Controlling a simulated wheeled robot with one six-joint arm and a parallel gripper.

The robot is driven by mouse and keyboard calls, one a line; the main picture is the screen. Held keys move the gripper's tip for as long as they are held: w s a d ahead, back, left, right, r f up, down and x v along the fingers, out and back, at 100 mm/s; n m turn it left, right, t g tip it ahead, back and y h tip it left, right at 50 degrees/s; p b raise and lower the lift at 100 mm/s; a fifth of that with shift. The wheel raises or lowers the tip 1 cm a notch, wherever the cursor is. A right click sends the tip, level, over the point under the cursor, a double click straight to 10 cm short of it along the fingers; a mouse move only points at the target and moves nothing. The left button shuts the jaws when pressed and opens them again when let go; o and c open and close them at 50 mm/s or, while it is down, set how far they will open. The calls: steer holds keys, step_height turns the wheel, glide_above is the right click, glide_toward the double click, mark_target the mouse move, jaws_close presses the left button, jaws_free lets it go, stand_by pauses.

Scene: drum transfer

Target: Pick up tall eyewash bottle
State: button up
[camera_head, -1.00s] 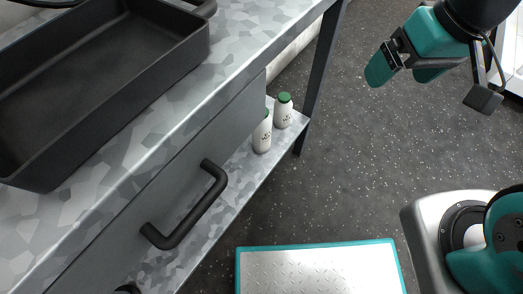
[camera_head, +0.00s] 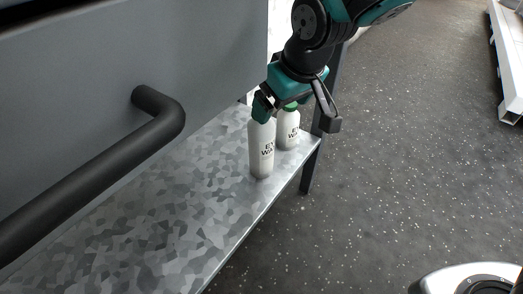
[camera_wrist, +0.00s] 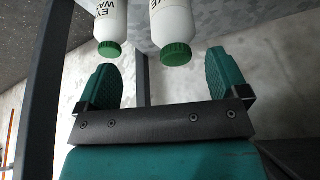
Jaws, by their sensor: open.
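The tall eyewash bottle (camera_head: 261,150) is white and stands upright on the lower metal shelf, the left and nearer of two in the head view. Its top is hidden behind my gripper (camera_head: 268,104). A shorter white bottle with a green cap (camera_head: 288,131) stands just behind it to the right. In the wrist view the bottles appear upside down: the larger, apparently tall one (camera_wrist: 173,22) has its green cap between and beyond my open fingers (camera_wrist: 161,62), and the other (camera_wrist: 110,22) is to its left. My gripper is empty; contact is not visible.
The lower shelf (camera_head: 165,205) is otherwise clear in front of the bottles. A grey drawer front with a black handle (camera_head: 120,150) overhangs it at left. A dark table leg (camera_head: 309,172) stands right of the bottles. Speckled floor (camera_head: 400,150) is open to the right.

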mark_target(269, 131)
steer(key=shift+w+a+f+b, duration=0.25)
steer(key=shift+a+f+b, duration=0.65)
steer(key=shift+a+f, duration=0.25)
steer(key=b+x, duration=0.4)
steer(key=x, duration=0.1)
steer(key=shift+b, duration=0.3)
steer(key=shift+w+r, duration=0.1)
steer(key=c, duration=1.6)
steer(key=shift+c, duration=0.6)
steer(key=shift+r, duration=0.15)
